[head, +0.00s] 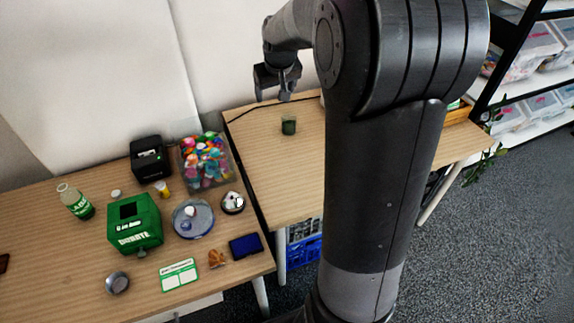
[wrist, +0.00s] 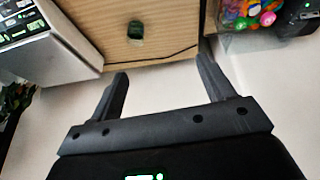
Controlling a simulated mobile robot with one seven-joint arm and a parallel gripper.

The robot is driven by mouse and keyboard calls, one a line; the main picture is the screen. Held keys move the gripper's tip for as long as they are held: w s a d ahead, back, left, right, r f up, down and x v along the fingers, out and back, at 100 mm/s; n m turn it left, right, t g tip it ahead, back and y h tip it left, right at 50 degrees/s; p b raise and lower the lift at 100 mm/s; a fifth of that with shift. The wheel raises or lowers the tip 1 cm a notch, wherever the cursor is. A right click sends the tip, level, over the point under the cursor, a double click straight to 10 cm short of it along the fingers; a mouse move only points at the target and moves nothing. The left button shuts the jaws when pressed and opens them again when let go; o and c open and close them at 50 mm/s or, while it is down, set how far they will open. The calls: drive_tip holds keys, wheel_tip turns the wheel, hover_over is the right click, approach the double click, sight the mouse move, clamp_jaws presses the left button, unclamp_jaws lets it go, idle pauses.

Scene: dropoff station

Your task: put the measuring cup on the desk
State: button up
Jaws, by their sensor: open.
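A small dark green cup (head: 289,126), apparently the measuring cup, stands on the right-hand wooden desk (head: 265,185). It also shows near the top of the wrist view (wrist: 135,32), on the desk surface and beyond my fingertips. My gripper (head: 275,93) is above the back of that desk, up and left of the cup in the head view. In the wrist view my gripper (wrist: 163,66) has its two fingers wide apart with nothing between them, clear of the cup.
The left-hand table (head: 50,250) carries a green donation box (head: 135,225), a bin of colourful pieces (head: 205,162), a black printer (head: 149,160) and a bottle (head: 76,203). A black cable (head: 262,105) runs along the right desk's back. Shelves (head: 510,60) stand at right. Bare desk surrounds the cup.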

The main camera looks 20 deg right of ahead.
drive_tip(key=s+a+r, duration=0.3)
drive_tip(key=s, duration=0.5)
drive_tip(key=s+a+r, duration=0.3)
drive_tip(key=s+r, duration=0.1)
drive_tip(key=s, duration=0.3)
drive_tip(key=s+a+f, duration=0.1)
drive_tip(key=s+a, duration=0.2)
drive_tip(key=s, duration=1.3)
drive_tip(key=shift+a+f+t+y, duration=0.2)
drive_tip(key=shift+f+t+y, duration=0.1)
drive_tip(key=shift+f+t, duration=0.1)
